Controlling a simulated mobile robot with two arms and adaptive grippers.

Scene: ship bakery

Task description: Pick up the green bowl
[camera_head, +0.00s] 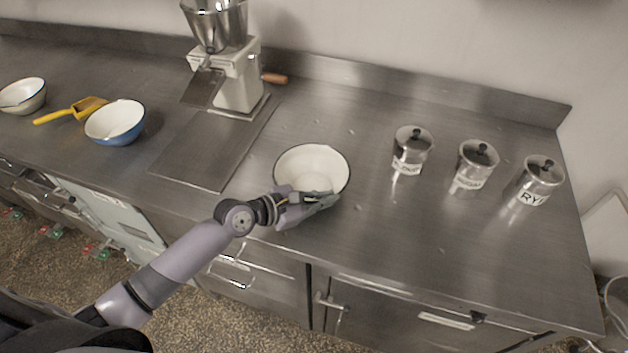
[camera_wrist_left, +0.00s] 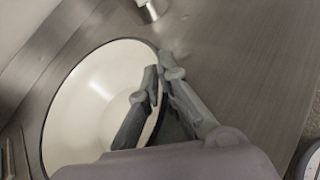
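A bowl with a white inside and a thin dark rim (camera_head: 312,158) is at the middle of the steel counter, at my left gripper. It fills the left of the left wrist view (camera_wrist_left: 85,100). Its outer side is mostly hidden, so its outside colour is hard to tell. My left gripper (camera_head: 318,199) is at the bowl's front rim. In the left wrist view its fingertips (camera_wrist_left: 160,68) nearly meet, one inside the bowl and one outside, with the rim pinched between them. I cannot tell whether the bowl is clear of the counter. My right gripper is out of view.
A mill (camera_head: 237,75) stands behind a flat metal plate (camera_head: 205,155). A blue bowl (camera_head: 118,135), a yellow scoop (camera_head: 72,111) and a pale bowl (camera_head: 22,97) are at the left. Three lidded canisters (camera_head: 410,152) (camera_head: 474,166) (camera_head: 537,182) stand at the right. The front right counter is clear.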

